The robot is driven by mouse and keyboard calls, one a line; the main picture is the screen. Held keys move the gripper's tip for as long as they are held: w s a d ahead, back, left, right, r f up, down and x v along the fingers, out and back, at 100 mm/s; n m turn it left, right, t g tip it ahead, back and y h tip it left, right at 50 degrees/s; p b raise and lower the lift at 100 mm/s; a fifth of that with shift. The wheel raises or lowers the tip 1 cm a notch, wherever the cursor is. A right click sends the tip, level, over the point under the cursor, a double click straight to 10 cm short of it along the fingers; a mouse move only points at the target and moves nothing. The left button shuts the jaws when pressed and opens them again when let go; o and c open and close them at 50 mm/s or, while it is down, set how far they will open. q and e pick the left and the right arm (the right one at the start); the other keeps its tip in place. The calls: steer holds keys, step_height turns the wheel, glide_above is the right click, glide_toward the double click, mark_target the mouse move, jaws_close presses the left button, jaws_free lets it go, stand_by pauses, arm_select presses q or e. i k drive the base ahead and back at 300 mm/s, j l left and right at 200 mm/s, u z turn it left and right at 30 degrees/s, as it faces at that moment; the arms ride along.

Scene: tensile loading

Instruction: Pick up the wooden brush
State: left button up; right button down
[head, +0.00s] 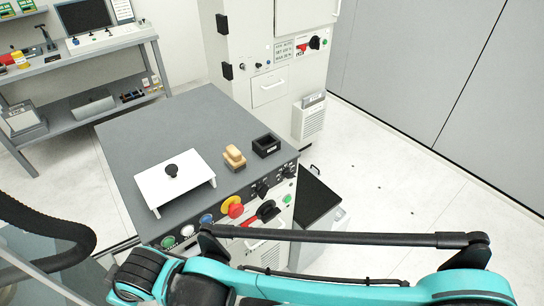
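The wooden brush (234,157), a small tan block with a rounded upper part, rests on the grey top of the machine cabinet (190,118), near its right edge. It stands just left of a small black open box (267,146), apart from it. No gripper fingers show in the head view. My teal right arm crosses the bottom of the picture, in front of the cabinet's lower part. I cannot see where either gripper is or whether it holds anything.
A white plate with a black knob (172,172) stands left of the brush. Buttons and knobs, including a red-and-yellow emergency stop (233,207), line the cabinet's front. A tall white cabinet (270,60) rises behind. The back left of the top is clear.

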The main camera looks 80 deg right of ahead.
mark_target(232, 156)
steer(key=z, duration=2.2)
steer(key=i+l, duration=0.15)
